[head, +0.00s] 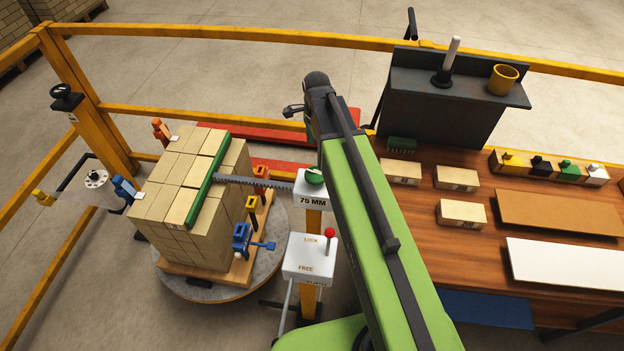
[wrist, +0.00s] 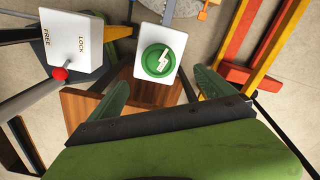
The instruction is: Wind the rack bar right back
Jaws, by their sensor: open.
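The toothed rack bar (head: 252,182) runs from the white box marked 75 MM (head: 312,201) to a green strip (head: 208,180) lying along the brick stack's near face and top. The bar's far end meets the strip.
A white LOCK/FREE box (head: 308,258) with a red-knobbed lever (head: 329,233) stands beside the button box. The brick stack (head: 190,230) rests on a round turntable (head: 190,289). A wooden bench (head: 430,235) with bricks lies right; yellow rails enclose the area.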

